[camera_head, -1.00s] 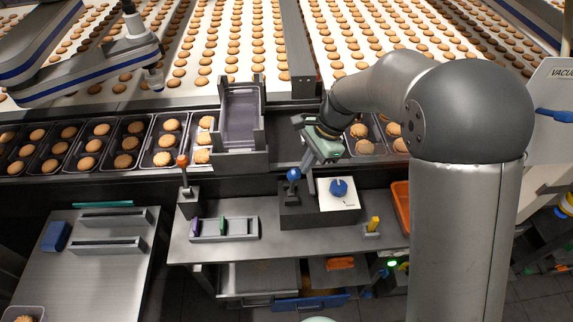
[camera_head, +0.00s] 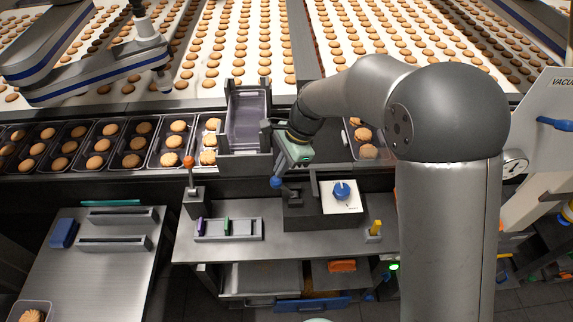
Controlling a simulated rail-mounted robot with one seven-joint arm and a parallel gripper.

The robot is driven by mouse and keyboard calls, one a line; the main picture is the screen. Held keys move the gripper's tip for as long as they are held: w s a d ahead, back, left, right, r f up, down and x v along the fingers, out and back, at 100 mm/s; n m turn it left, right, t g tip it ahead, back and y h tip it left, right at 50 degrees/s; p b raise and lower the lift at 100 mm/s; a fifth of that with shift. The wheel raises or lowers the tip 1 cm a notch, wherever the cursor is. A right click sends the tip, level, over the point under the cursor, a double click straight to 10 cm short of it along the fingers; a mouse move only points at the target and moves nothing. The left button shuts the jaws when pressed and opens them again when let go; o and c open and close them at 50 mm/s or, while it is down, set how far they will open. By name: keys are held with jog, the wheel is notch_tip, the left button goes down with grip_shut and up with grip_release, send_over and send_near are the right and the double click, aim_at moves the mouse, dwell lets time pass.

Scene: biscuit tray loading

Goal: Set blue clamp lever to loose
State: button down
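The blue ball knob of the clamp lever (camera_head: 277,182) shows at the left edge of the dark fixture box (camera_head: 322,218), tilted to the left. Its shaft is mostly hidden. My gripper (camera_head: 296,176) points down over the left part of the box, with its fingers close beside the blue knob. Whether the fingers touch the lever, and how far apart they are, is not clear at this size. A blue rotary knob (camera_head: 342,190) sits on a white plate (camera_head: 353,206) on the same box, right of my gripper.
An orange-topped lever (camera_head: 189,162) stands left of the box. A small rack (camera_head: 229,238) with purple and green pieces and a yellow piece (camera_head: 376,228) sit on the bench (camera_head: 275,250). A grey tray holder (camera_head: 247,165) stands behind, beside biscuit trays.

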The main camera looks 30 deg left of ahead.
jog(key=shift+s+a+f, duration=0.25)
jog(key=shift+s+a, duration=0.1)
jog(key=shift+s, duration=0.2)
jog(key=a+r+p, duration=0.4)
jog(key=r+p, duration=0.1)
jog(key=r, duration=0.4)
jog(key=shift+s+p, duration=0.3)
jog(key=shift+s, duration=0.05)
jog(key=shift+r, duration=0.15)
jog(key=d+r+n+t+h+b, duration=0.1)
jog(key=d+r+n, duration=0.1)
jog(key=d, duration=1.1)
jog(key=d+r+n+t+b, duration=0.1)
jog(key=d+r+t+b, duration=0.15)
jog(key=d, duration=1.05)
jog(key=s+d+f+n+h, duration=0.1)
jog(key=s+d+n, duration=0.1)
jog(key=s+d, duration=0.4)
jog(key=s+d+f+n+h+b, duration=0.1)
jog(key=s+d, duration=0.5)
jog(key=d, duration=0.6)
jog(key=shift+f+n, duration=0.6)
jog(key=shift+n, duration=0.1)
jog(key=shift+t, duration=0.25)
